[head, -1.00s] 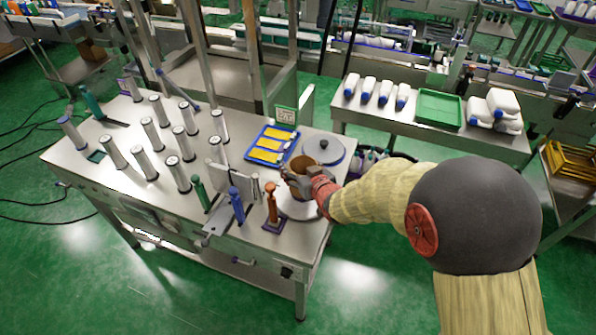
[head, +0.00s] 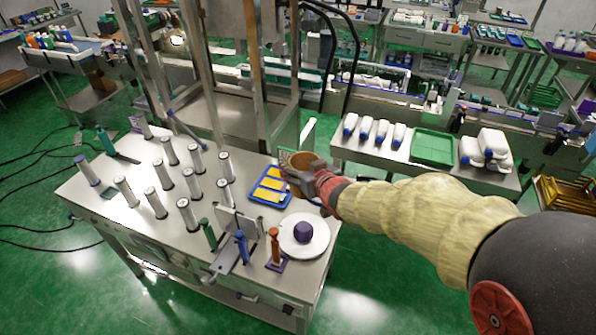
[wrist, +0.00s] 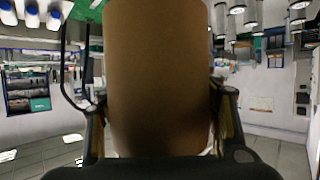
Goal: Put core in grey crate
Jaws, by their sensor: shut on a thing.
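The core, a brown cardboard tube, is in my gripper (head: 311,174). In the wrist view the core (wrist: 158,75) fills the middle, with a finger on either side of it. In the head view the core (head: 299,160) is partly covered by my gripper and is held above the back right of the steel table. A white disc with a purple hub (head: 303,232) lies bare on the table's right end, below and apart from the core. I cannot make out a grey crate in either view.
The steel table (head: 95,207) carries several silver-and-white cylinders and coloured upright tools. A blue tray (head: 262,199) with yellow items lies near my gripper. Behind it, another bench holds white bottles and a green tray (head: 432,147). Metal posts rise at the table's back.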

